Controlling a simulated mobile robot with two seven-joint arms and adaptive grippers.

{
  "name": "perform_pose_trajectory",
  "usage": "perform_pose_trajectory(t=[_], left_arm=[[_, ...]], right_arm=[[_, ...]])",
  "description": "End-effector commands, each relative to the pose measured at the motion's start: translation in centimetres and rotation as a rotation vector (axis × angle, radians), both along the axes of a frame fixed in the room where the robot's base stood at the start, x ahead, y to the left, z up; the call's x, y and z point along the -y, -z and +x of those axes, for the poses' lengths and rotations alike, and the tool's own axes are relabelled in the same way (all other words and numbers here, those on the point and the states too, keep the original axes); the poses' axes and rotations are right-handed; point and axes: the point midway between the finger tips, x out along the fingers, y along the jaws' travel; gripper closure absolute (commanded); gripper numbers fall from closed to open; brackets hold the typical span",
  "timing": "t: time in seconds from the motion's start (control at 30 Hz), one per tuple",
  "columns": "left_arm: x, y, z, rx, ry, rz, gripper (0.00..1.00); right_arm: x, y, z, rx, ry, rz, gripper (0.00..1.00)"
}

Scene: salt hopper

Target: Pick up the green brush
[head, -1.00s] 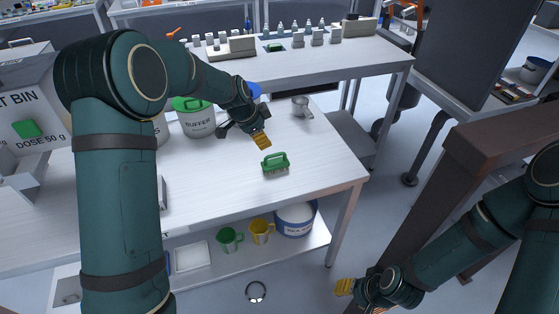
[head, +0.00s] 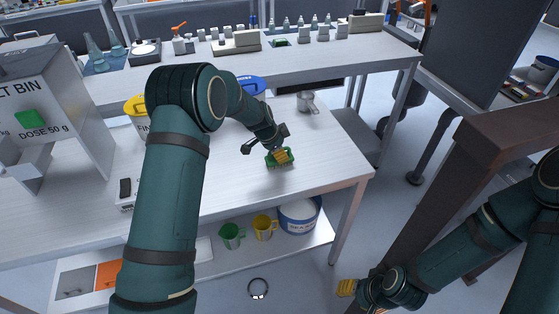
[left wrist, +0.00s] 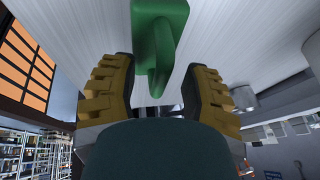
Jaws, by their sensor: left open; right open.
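The green brush (head: 272,161) lies on the white table near its front right edge, bristles down. My left gripper (head: 277,153) is over the brush in the head view and hides part of its handle. In the left wrist view, the green brush handle (left wrist: 158,45) lies between and just beyond the two yellow-padded fingers of the left gripper (left wrist: 157,95). The fingers stand apart, with a gap to the handle on either side. My right gripper (head: 350,288) is low at the bottom right, away from the table, and holds nothing visible.
A metal cup (head: 306,103) stands behind the brush. A bin with a green dose button (head: 30,118) stands at the left. The lower shelf holds a green jug (head: 231,236), a yellow jug (head: 264,228) and a white tub (head: 299,217). The table in front of the brush is clear.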

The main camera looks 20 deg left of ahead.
Motion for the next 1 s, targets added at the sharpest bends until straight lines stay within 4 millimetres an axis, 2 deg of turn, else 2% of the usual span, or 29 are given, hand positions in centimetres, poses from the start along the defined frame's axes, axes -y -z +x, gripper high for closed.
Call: perform_pose_trajectory(t=[0.23, 0.27, 0.3, 0.37, 0.4, 0.83, 1.0], left_arm=[[0.0, 0.1, 0.1, 0.001, 0.000, 0.000, 0.53], [0.0, 0.1, 0.1, 0.001, 0.000, 0.000, 0.58], [0.0, 0.1, 0.1, 0.001, 0.000, 0.000, 0.72], [0.0, 0.1, 0.1, 0.001, 0.000, 0.000, 0.93], [0.0, 0.1, 0.1, 0.001, 0.000, 0.000, 1.00], [0.0, -0.1, 0.1, 0.001, 0.000, 0.000, 1.00], [0.0, -2.1, 0.1, 0.003, 0.001, 0.000, 1.00]], right_arm=[[0.0, 0.0, 0.0, 0.001, 0.000, 0.000, 0.53], [0.0, 0.0, 0.0, 0.001, 0.000, 0.000, 0.53], [0.0, 0.0, 0.0, 0.001, 0.000, 0.000, 0.53], [0.0, 0.0, 0.0, 0.001, 0.000, 0.000, 0.53], [0.0, 0.0, 0.0, 0.001, 0.000, 0.000, 0.53], [0.0, 0.0, 0.0, 0.001, 0.000, 0.000, 0.53], [0.0, -0.4, 0.0, -0.001, 0.000, 0.000, 0.53]])
